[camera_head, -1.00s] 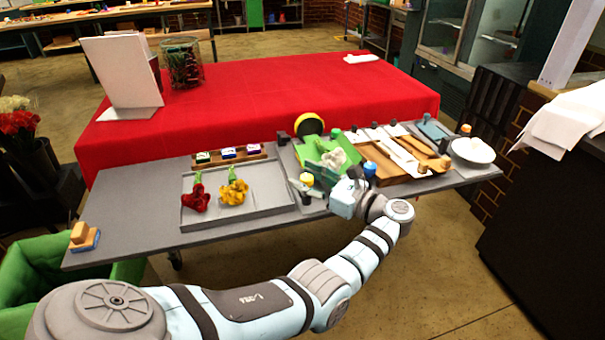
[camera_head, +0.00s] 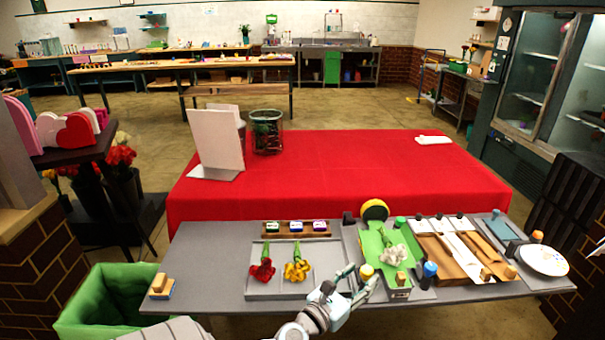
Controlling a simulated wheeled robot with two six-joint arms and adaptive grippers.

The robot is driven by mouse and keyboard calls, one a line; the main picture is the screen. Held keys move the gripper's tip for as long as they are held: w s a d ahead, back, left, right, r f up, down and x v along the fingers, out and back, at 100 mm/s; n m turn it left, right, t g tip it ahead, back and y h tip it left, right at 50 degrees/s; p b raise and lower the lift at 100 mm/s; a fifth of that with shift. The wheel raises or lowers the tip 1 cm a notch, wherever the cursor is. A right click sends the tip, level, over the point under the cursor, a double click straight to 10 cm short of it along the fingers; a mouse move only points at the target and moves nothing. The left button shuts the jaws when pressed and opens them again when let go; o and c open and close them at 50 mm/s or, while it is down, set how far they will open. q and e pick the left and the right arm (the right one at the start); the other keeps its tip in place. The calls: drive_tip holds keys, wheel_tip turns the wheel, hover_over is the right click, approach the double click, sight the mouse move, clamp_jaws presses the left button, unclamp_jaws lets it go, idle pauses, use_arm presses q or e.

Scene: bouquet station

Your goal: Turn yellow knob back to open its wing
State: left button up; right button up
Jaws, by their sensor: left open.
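The yellow knob (camera_head: 366,271) stands at the near left corner of a green fixture (camera_head: 372,245) on the grey table. My left gripper (camera_head: 358,279) is open, with its light fingers close around the yellow knob; I cannot tell whether they touch it. A blue-topped knob (camera_head: 430,269) stands at the fixture's near right corner. A white flower (camera_head: 394,255) with a green stem lies in the green fixture. How far the wing on the yellow knob's side is open is not clear. My right gripper is not in view.
A grey tray (camera_head: 258,292) with a red flower (camera_head: 262,270) and a yellow flower (camera_head: 296,271) lies left of the gripper.

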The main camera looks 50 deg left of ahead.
use_arm(q)
drive_tip(key=s+d+b, duration=0.2)
drive_tip(key=s, duration=0.9)
drive_tip(key=s+a+f+n+g+y, duration=0.1)
drive_tip(key=s+a+n+g+y, duration=0.15)
drive_tip(key=n, duration=0.75)
drive_tip(key=s+a+f+n+g+y, duration=0.1)
drive_tip(key=s+a+n+g+y, duration=0.2)
drive_tip(key=n, duration=0.6)
drive_tip(key=s+d+f+n+g+h+p, duration=0.1)
drive_tip(key=s+d+f+n+g+h, duration=0.2)
drive_tip(key=d+f+n, duration=0.3)
drive_tip(key=s+d+f+n+g+h, duration=0.3)
drive_tip(key=s+d+f+n+g, duration=0.1)
drive_tip(key=d+f+n, duration=0.3)
wheel_tip(320, 180, down, 2)
drive_tip(key=shift+n+g+p, duration=0.4)
drive_tip(key=shift+g, duration=0.35)
drive_tip(key=shift+s, duration=0.1)
